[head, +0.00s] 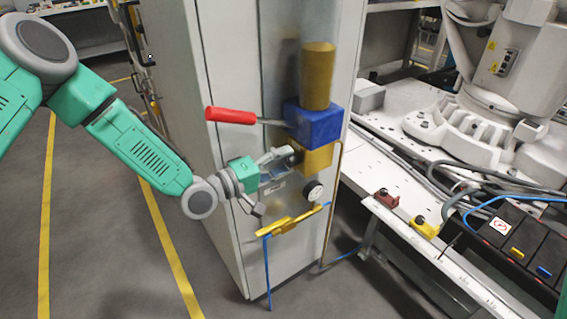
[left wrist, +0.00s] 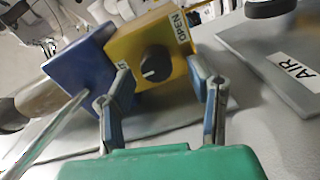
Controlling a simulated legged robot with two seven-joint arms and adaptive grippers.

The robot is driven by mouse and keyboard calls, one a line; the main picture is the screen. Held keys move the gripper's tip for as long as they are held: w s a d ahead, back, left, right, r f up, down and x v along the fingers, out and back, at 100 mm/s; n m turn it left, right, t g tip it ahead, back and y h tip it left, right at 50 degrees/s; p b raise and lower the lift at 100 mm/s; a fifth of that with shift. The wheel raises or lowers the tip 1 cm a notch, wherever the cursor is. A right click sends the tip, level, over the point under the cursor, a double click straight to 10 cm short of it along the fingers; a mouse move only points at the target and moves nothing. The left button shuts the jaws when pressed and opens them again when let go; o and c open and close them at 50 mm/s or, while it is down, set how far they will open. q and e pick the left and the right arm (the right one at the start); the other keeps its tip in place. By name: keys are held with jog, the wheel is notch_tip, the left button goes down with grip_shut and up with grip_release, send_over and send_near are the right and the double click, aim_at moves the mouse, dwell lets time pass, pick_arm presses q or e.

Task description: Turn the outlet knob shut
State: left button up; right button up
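The outlet knob (left wrist: 155,63) is black and round with a white pointer line. It sits on the face of a yellow block (head: 319,158), which also shows in the left wrist view (left wrist: 180,32) with an "OPEN" label (left wrist: 180,25) at its right edge. My left gripper (head: 287,167) is at the block's front. In the left wrist view its two fingers (left wrist: 163,75) are spread, one on each side of the knob, with gaps between. Whether a finger touches the block, I cannot tell. In the head view the gripper largely hides the knob. My right gripper is not in view.
A blue block (head: 315,122) with a red-handled lever (head: 231,115) sits above the yellow block, under a brass cylinder (head: 318,75). A gauge (head: 313,191) and yellow fitting (head: 290,222) are below on the grey cabinet (head: 235,200). A workbench (head: 385,150) stands right.

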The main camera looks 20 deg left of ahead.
pick_arm(q)
jog(key=shift+s, duration=0.1)
jog(key=v, duration=1.2)
jog(key=shift+a+f, duration=0.1)
jog(key=shift+a, duration=0.05)
